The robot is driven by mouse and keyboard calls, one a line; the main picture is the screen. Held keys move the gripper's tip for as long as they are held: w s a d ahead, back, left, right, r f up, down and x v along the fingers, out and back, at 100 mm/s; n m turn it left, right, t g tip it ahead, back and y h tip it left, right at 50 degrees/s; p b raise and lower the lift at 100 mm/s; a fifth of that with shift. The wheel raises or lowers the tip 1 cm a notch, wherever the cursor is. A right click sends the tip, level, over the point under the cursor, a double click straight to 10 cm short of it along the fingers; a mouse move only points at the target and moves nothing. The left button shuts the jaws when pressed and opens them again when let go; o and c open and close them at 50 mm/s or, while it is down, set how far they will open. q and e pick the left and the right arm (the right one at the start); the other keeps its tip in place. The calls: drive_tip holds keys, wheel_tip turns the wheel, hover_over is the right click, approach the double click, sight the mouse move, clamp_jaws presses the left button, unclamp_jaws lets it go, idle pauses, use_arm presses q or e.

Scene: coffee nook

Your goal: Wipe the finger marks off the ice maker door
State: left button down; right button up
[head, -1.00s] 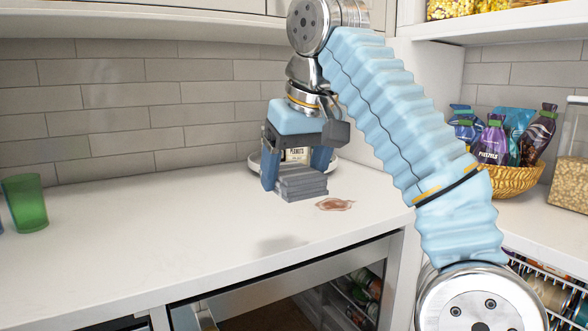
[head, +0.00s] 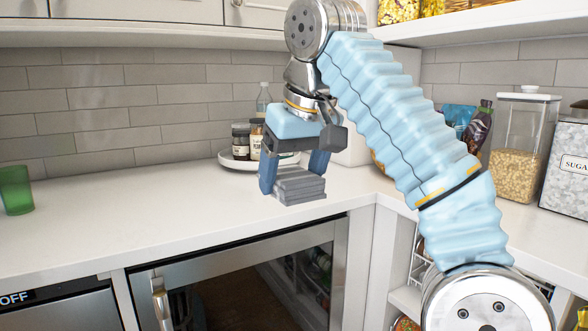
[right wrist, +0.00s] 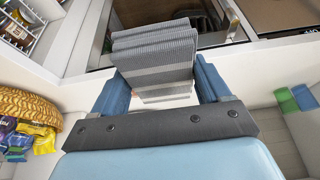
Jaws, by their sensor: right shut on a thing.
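My right gripper (head: 293,182) is shut on a folded grey cloth (head: 299,187) and holds it above the white counter. The cloth also shows in the right wrist view (right wrist: 155,55), between the two blue fingers. Below the counter is a metal-framed glass door (head: 215,300) with a handle (head: 160,300). To its left is a steel front (head: 65,312) with a panel reading OFF, cut off by the picture edge. I cannot tell which of these is the ice maker door. No finger marks can be made out on either. My left gripper is not in view.
A green cup (head: 15,190) stands on the counter (head: 120,215) at the left. Jars stand on a round white tray (head: 228,163) by the back wall. Clear canisters (head: 522,140) stand at the right.

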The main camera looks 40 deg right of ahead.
drive_tip(key=shift+w+a+f, duration=0.15)
drive_tip(key=shift+w+f, duration=0.3)
drive_tip(key=shift+f, duration=0.05)
drive_tip(key=shift+a+f, duration=0.15)
drive_tip(key=shift+f, duration=0.5)
drive_tip(key=w+a+f, duration=0.3)
drive_tip(key=a+f, duration=0.1)
drive_tip(key=f, duration=1.1)
drive_tip(key=w+a+f+n, duration=0.1)
drive_tip(key=w+a+f, duration=0.2)
drive_tip(key=f, duration=1.2)
drive_tip(key=w+a+f+n, duration=0.1)
drive_tip(key=w+a+f, duration=0.3)
drive_tip(key=f, duration=1.1)
drive_tip(key=shift+w+a+y, duration=0.15)
drive_tip(key=shift+a+y, duration=0.15)
drive_tip(key=shift+y, duration=0.1)
drive_tip(key=shift+w, duration=0.1)
